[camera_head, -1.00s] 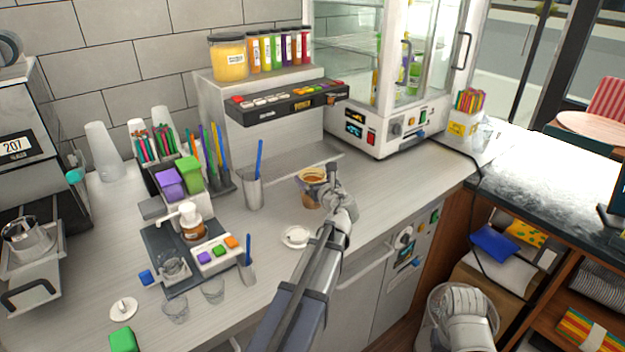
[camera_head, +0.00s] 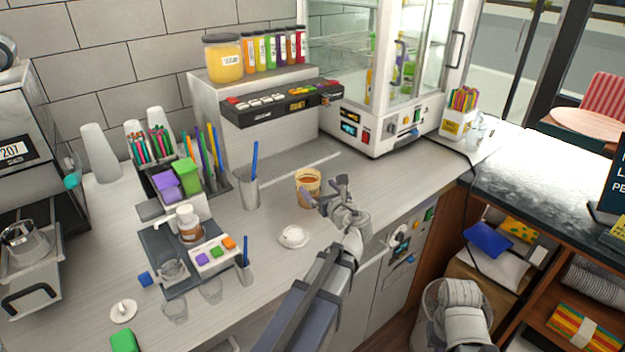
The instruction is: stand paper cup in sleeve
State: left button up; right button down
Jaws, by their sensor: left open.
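A tan paper cup (camera_head: 309,190) stands upright on the counter, with brown showing inside its rim. I cannot tell a separate sleeve from the cup's wall at this size. My left gripper (camera_head: 326,192) is open and empty at the near right side of the cup. Its fingers are spread, one tip low in front of the cup and the other to its right. I cannot tell whether a fingertip touches the cup.
A white lid (camera_head: 293,236) lies in front of the cup. A metal holder (camera_head: 247,189) with a blue stick stands to its left. The glass-doored machine (camera_head: 385,128) is behind to the right. A sorting tray (camera_head: 215,252) and clear cups are at the left.

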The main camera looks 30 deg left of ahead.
pick_arm(q)
jog(key=shift+v, duration=1.55)
